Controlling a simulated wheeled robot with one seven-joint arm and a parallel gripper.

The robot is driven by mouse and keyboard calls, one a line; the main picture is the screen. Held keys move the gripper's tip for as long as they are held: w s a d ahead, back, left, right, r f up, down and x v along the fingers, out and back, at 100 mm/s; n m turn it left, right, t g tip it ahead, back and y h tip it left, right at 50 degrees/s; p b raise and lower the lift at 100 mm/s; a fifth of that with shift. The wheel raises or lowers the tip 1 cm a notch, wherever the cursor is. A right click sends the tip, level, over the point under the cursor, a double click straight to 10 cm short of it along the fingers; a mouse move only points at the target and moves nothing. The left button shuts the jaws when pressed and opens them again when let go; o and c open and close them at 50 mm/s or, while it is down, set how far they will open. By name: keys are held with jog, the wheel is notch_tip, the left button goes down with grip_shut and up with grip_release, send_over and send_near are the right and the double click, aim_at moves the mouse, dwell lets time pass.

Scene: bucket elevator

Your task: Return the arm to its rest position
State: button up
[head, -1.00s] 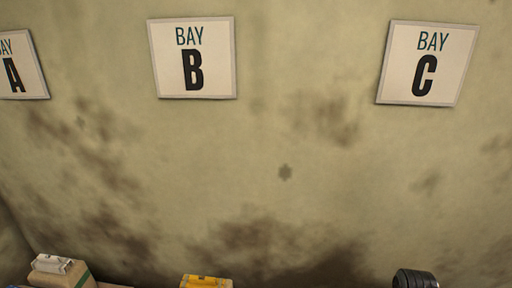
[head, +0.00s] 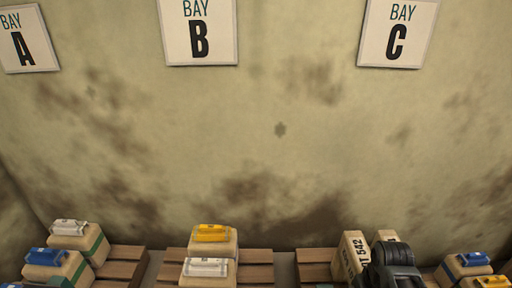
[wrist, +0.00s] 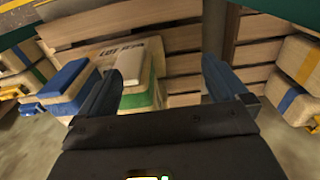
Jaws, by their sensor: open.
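My gripper (wrist: 160,88) shows in the wrist view with its two blue-grey fingers spread apart and nothing between them. Behind the fingers are a block with a white top (wrist: 131,62) and a green band, and wooden boards. In the head view, part of my dark arm shows at the bottom right, in front of upright tan blocks (head: 352,252) with black print. The fingertips are not visible in the head view.
Wall signs read Bay A (head: 28,40), Bay B (head: 199,35) and Bay C (head: 398,32). Below them, wooden pallets (head: 125,262) carry strapped tan blocks, with a yellow-topped one (head: 214,238) in the middle and a blue-topped one (head: 57,268) at left.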

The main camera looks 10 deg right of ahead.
jog(key=s+a+n+t+h, duration=0.1)
jog(key=s+a+t, duration=0.2)
jog(key=s+a, duration=0.35)
jog(key=s+a+t, duration=0.3)
jog(key=s, duration=0.7)
jog(key=s+a+r+t, duration=0.1)
jog(key=s+r, duration=0.3)
jog(key=r, duration=0.5)
jog(key=s+a+r+t, duration=0.2)
jog(key=s+r+t, duration=0.2)
jog(key=r, duration=0.6)
jog(key=s+a+r+n+t+y, duration=0.1)
jog(key=s+a+r+t, duration=0.1)
jog(key=s+r, duration=0.4)
notch_tip(320, 180, up, 4)
jog(key=shift+s+f+t, duration=0.1)
jog(key=shift+s+t, duration=0.1)
jog(key=shift+t, duration=0.5)
